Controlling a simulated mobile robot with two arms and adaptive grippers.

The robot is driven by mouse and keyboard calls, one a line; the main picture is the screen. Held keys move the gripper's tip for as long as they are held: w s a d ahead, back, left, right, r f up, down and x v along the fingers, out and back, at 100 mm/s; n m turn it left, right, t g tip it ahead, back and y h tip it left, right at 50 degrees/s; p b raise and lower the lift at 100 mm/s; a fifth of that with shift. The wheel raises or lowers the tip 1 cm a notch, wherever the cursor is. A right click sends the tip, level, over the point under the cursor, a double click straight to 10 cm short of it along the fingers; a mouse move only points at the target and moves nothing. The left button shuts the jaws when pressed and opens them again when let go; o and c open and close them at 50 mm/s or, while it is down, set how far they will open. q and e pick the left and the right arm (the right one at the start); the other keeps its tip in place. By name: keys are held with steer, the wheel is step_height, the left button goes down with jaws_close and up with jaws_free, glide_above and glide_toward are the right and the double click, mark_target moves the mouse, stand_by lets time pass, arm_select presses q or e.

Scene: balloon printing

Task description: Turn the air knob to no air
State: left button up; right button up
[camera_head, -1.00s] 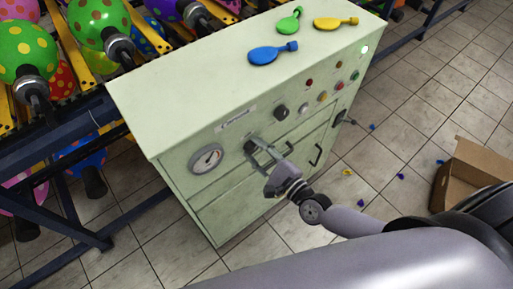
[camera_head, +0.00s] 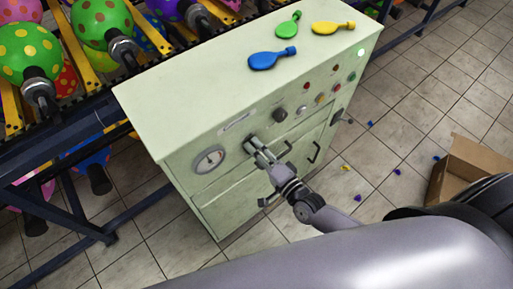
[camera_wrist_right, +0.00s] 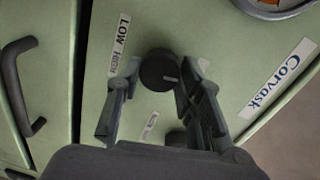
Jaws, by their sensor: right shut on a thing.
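The air knob (camera_wrist_right: 160,70) is a dark round knob with a pale mark, on the front of the pale green machine (camera_head: 225,205). My right gripper (camera_head: 255,145) is at the machine front beside the gauge and covers the knob in the head view. In the right wrist view the right gripper's fingers (camera_wrist_right: 157,88) are on both sides of the knob, shut on it. A "LOW" label (camera_wrist_right: 120,32) and another label, partly readable, are beside the knob. The left gripper is not in view.
A round gauge (camera_head: 209,160) is left of the gripper. Another dark knob (camera_head: 279,114), buttons and a black handle (camera_head: 314,152) are on the front. A blue balloon (camera_head: 272,59) and two others lie on top. An open cardboard box (camera_head: 470,165) stands on the floor at right.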

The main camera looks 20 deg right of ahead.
steer(key=n, duration=1.6)
steer(key=n+t, duration=0.1)
steer(key=n, duration=0.7)
steer(key=shift+s+a+f+h+p, duration=0.2)
steer(key=shift+a+h+p, duration=0.1)
steer(key=shift+p, duration=0.1)
steer(key=shift+d+n, duration=0.1)
steer(key=shift+n, duration=0.4)
steer(key=o, duration=1.2)
steer(key=shift+w+r, duration=0.1)
steer(key=shift+c, duration=0.2)
steer(key=v, duration=1.2)
